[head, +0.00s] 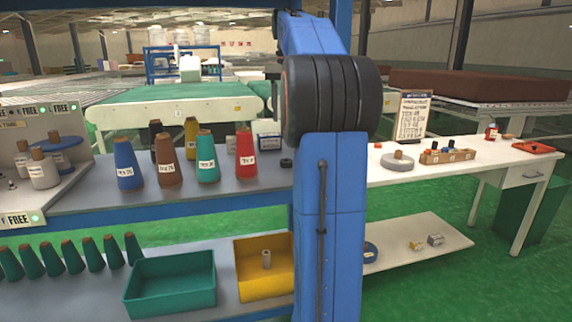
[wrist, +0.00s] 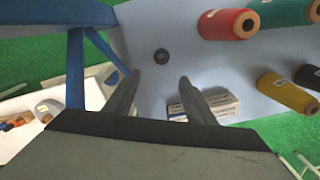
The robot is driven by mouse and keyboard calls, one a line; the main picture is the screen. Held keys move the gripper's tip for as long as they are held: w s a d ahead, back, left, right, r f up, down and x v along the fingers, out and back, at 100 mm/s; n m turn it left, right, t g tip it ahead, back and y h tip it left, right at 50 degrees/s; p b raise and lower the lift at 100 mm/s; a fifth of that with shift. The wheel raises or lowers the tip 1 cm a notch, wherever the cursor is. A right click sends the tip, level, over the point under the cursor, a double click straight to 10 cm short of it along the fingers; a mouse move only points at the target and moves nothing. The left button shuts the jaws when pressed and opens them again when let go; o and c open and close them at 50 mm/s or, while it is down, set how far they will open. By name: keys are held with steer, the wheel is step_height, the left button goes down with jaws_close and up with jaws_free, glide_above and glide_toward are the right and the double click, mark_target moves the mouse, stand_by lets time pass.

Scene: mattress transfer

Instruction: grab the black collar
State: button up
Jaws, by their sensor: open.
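The black collar (head: 286,163) is a small dark ring lying flat on the grey-blue table (head: 225,190), to the right of the red cone and beside my blue arm column. In the wrist view the collar (wrist: 161,56) lies just beyond the fingertips, roughly centred between them. My gripper (wrist: 160,77) is open, its two dark fingers apart above the table with nothing between them. In the head view my arm hides the gripper.
A red cone (head: 245,154), teal cone (head: 207,157), brown cone (head: 168,162) and blue cone (head: 128,164) stand left of the collar. A small labelled box (wrist: 205,104) sits near the right finger. A white bench (head: 440,173) stands right. The table around the collar is clear.

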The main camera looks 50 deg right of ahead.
step_height(320, 180, down, 9)
steer(key=f, duration=0.2)
steer(key=a+f, duration=0.1)
steer(key=f, duration=0.1)
steer(key=shift+s+f, duration=0.1)
steer(key=shift+d+f, duration=0.1)
steer(key=shift+f, duration=0.55)
steer(key=c, duration=1.1)
